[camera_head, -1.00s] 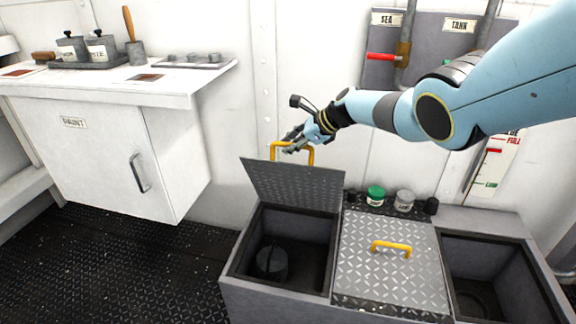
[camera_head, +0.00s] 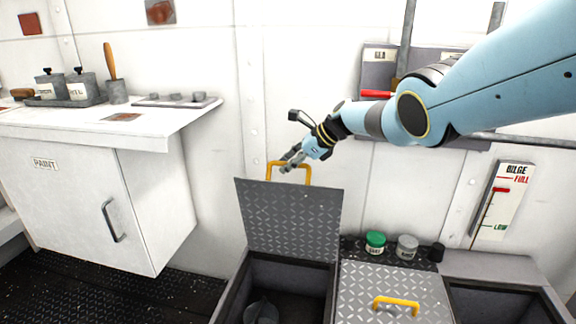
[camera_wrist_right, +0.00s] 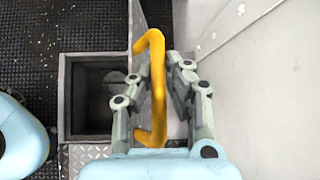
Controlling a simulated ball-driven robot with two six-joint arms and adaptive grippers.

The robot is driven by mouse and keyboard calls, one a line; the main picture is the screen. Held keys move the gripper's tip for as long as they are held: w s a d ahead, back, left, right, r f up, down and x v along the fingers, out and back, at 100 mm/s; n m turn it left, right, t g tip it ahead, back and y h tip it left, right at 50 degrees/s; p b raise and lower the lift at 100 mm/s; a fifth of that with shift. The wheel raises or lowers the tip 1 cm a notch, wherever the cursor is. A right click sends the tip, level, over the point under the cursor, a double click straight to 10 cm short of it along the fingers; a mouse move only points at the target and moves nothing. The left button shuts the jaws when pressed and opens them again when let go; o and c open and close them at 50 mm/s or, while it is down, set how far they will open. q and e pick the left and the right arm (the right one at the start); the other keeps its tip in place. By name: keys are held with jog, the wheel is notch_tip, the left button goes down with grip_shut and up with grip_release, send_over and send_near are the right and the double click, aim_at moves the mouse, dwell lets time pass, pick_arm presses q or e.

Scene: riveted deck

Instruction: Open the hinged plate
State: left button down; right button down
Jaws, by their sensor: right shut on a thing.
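The hinged plate (camera_head: 287,222) is a grey diamond-patterned lid, raised steeply at the back of the left compartment of the deck box. Its yellow handle (camera_head: 309,170) stands at its top edge. My right gripper (camera_head: 290,163) is at this handle, shut on it. In the right wrist view the yellow handle (camera_wrist_right: 155,88) passes between the two fingers of my right gripper (camera_wrist_right: 158,90). The compartment (camera_head: 290,278) below is open, with a dark object (camera_head: 261,311) inside. My left gripper is not in view.
A second patterned lid (camera_head: 355,290) with a yellow handle (camera_head: 396,304) lies closed beside it. A green-lidded jar (camera_head: 375,243) and a grey-lidded jar (camera_head: 407,247) stand behind. A white paint cabinet (camera_head: 90,195) is at the left, the white wall close behind my gripper.

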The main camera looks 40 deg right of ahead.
jog(key=c, duration=1.6)
grip_release()
jog(key=shift+r, duration=0.1)
jog(key=shift+d, duration=0.1)
jog(key=shift+s+d+r, duration=0.25)
jog(key=shift+s+r, duration=0.05)
jog(key=v, duration=1.1)
jog(key=shift+a, duration=0.15)
